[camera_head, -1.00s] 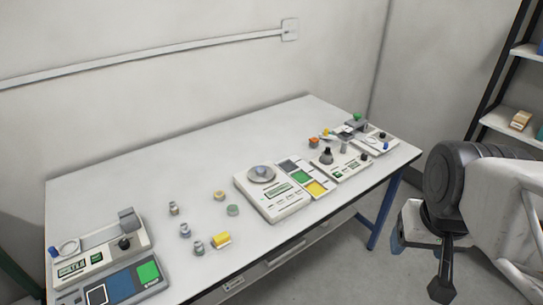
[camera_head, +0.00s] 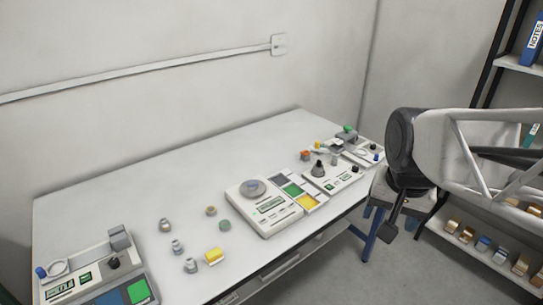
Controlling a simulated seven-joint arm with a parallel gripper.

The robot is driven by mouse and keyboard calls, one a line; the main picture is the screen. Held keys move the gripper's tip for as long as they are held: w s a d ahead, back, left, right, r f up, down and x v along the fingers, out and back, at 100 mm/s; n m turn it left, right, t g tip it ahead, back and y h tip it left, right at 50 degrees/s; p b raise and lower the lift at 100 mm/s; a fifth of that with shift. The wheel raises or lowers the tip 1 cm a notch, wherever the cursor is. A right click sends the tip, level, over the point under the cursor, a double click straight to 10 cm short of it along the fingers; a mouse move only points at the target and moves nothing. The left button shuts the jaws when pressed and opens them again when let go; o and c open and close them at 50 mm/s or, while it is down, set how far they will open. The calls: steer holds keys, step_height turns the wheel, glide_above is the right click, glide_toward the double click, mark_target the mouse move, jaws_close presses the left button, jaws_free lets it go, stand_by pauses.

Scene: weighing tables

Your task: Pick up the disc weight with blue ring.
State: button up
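I cannot surely pick out a disc weight with a blue ring at this size. A small grey-blue round thing (camera_head: 254,187) appears to sit on the round pan of the white scale (camera_head: 272,214) in the middle of the table. Two low discs lie left of the scale, one tan-yellow (camera_head: 210,210) and one greenish (camera_head: 225,225). Several small grey knobbed weights (camera_head: 177,247) stand further left. My gripper (camera_head: 390,226) hangs past the table's right end, pointing down, well apart from all the weights. Its finger gap is not clear, and no held object shows.
A yellow block (camera_head: 213,256) lies by the knobbed weights. A coloured tray (camera_head: 293,190) and more instruments (camera_head: 335,176) crowd the table's right end. Another instrument (camera_head: 95,278) stands at the front left. The table's (camera_head: 110,195) back left is bare. Shelves (camera_head: 485,245) stand right.

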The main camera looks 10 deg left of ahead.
steer(key=w+a+m, duration=0.4)
steer(key=w+a, duration=0.2)
steer(key=w, duration=0.7)
steer(key=m+g, duration=0.2)
steer(key=m, duration=1.1)
glide_above(252, 184)
steer(key=f, duration=1.9)
steer(key=shift+d, duration=0.25)
steer(key=shift+w+a+f, duration=0.1)
steer(key=shift+a+f, duration=0.2)
steer(key=shift+a, duration=0.05)
steer(key=shift+f, duration=1.25)
steer(key=shift+f, duration=0.1)
